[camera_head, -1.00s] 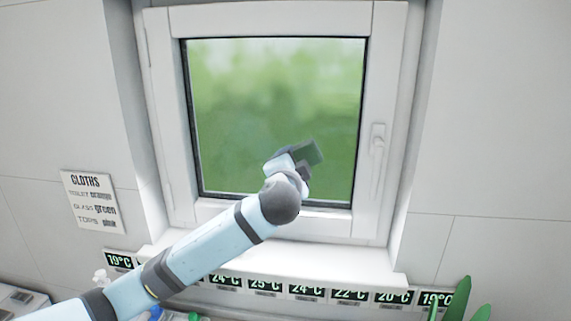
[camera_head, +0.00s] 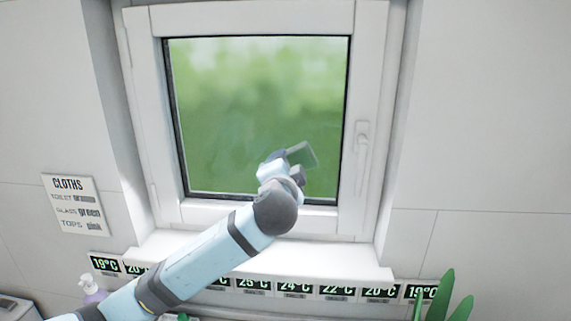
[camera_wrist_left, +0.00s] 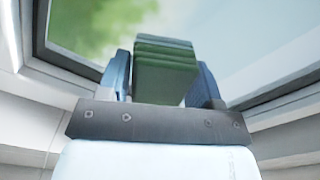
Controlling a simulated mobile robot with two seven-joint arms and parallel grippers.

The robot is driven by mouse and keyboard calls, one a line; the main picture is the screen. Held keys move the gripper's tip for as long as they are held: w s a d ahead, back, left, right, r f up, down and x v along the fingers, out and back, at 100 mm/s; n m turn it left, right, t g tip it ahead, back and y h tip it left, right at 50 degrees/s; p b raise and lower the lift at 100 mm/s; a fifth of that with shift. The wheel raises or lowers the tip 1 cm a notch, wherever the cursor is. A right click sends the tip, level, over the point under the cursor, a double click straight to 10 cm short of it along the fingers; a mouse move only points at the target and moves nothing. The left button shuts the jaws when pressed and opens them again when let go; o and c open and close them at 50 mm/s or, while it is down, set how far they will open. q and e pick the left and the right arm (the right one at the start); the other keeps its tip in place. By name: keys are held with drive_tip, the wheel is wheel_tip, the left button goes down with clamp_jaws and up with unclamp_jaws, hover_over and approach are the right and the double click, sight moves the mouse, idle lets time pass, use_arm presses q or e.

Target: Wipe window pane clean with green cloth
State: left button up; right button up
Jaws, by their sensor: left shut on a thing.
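The window pane (camera_head: 250,95) sits in a white frame and shows a blurred green scene; its lower part looks darker and slightly smeared. My left gripper (camera_head: 290,165) is in front of the pane's lower right part. In the left wrist view the gripper (camera_wrist_left: 165,85) is shut on the folded green cloth (camera_wrist_left: 165,68), held between its two blue fingers. The cloth also shows in the head view (camera_head: 301,154) as a dull green block against the glass. I cannot tell whether it touches the pane. My right gripper is not in view.
A window handle (camera_head: 361,150) is on the right of the frame. A cloths sign (camera_head: 72,203) hangs on the left wall. Several temperature displays (camera_head: 294,287) line the wall below the sill (camera_head: 260,255).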

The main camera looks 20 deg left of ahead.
use_arm(q)
drive_tip(key=shift+p+v, duration=0.4)
drive_tip(key=shift+v, duration=2.4)
